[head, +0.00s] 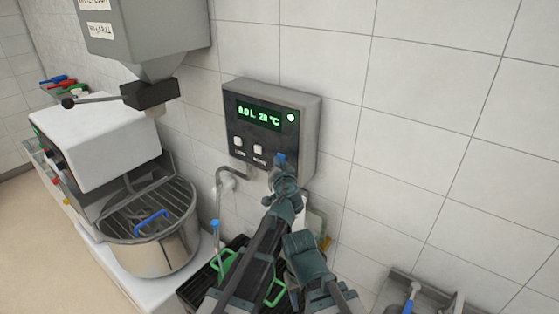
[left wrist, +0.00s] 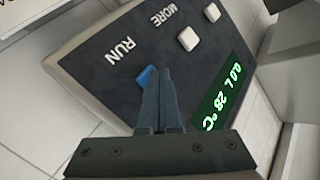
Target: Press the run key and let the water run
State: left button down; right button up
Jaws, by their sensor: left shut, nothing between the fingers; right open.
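The grey control box (head: 305,135) hangs on the tiled wall. Its green display (head: 260,114) reads 0.0 L 28 °C, also in the left wrist view (left wrist: 222,95). The blue run key (left wrist: 147,77) lies beside the word RUN; in the head view it (head: 280,158) shows just above my left fingertips. My left gripper (left wrist: 164,72) is shut and empty, its tips overlapping the blue key's edge in the wrist view; I cannot tell whether they touch it. My right gripper (head: 303,242) is open, lower down; its fingers are hard to make out.
Two white keys (head: 248,145) sit left of the blue one. A bent pipe (head: 231,173) comes out below the box and drops to a blue-tipped end. A dark crate with green handles (head: 230,262) stands below. A mixer with a steel bowl (head: 155,252) is at left.

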dwell(0.3)
pick_arm(q)
jog(key=shift+s+a, duration=0.45)
jog(key=shift+s, duration=0.25)
jog(key=shift+s, duration=0.1)
jog(key=s+a, duration=0.1)
jog(key=s, duration=0.1)
jog(key=s+a, duration=0.2)
dwell(0.3)
dwell(0.4)
